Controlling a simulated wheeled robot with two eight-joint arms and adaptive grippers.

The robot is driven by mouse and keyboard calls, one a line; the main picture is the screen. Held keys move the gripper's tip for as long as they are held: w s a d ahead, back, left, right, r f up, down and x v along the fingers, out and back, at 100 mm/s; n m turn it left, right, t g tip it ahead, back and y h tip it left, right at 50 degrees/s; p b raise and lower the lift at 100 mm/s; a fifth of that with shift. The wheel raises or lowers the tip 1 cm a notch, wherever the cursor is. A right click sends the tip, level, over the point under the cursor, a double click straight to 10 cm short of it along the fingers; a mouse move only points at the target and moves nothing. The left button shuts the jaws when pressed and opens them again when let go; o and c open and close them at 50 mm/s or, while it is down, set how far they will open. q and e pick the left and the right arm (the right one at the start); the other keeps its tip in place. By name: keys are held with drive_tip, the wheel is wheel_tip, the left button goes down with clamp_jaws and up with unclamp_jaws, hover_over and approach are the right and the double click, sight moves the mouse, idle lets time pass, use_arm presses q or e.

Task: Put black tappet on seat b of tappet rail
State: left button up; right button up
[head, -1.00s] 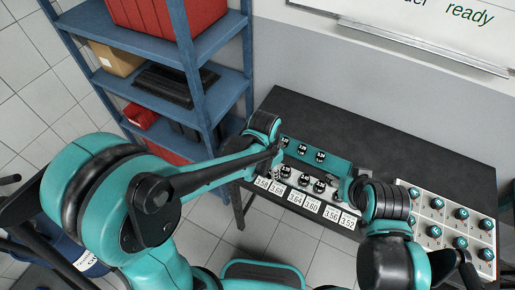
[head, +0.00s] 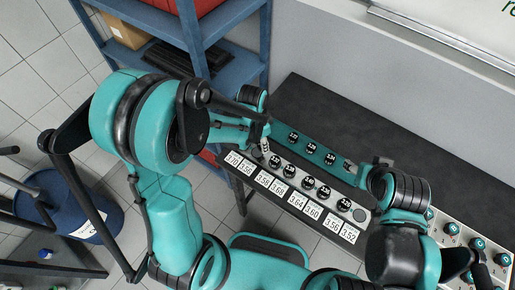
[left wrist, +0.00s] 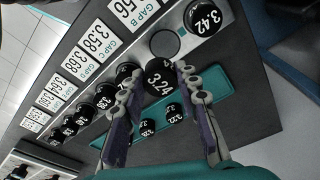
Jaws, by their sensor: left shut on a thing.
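My left gripper (left wrist: 156,80) is shut on a black tappet marked 3.24 (left wrist: 159,75). It holds the tappet beside an empty round seat (left wrist: 165,43) of the grey tappet rail (left wrist: 185,42), above the edge of the rail. A tappet marked 3.42 (left wrist: 203,18) sits on one side of that seat. A GAP B card (left wrist: 122,14) lies close to the seat. In the head view my left gripper (head: 264,145) is at the left end of the rail (head: 335,197) and hides part of it. My right gripper (head: 374,168) is near the teal tray's right end; its fingers are unclear.
A teal tray (head: 321,152) with several black tappets lies behind the rail. White number cards (head: 297,202) line the rail's front. A white tray (head: 455,231) of round parts stands at the right. The dark table (head: 345,120) behind is clear. A blue shelf (head: 232,75) stands at the left.

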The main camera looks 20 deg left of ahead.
sight(258, 152)
use_arm(q)
drive_tip(key=shift+w+a+f, duration=0.1)
drive_tip(key=shift+a+f, duration=0.35)
drive_tip(key=shift+a, duration=0.3)
drive_tip(key=shift+a+f, duration=0.1)
drive_tip(key=shift+f, duration=0.2)
wheel_tip(258, 152, down, 4)
drive_tip(key=shift+r+b, duration=0.25)
drive_tip(key=shift+b, duration=0.45)
drive_tip(key=o, duration=1.2)
drive_tip(key=shift+f, duration=0.1)
drive_tip(key=shift+c, duration=0.2)
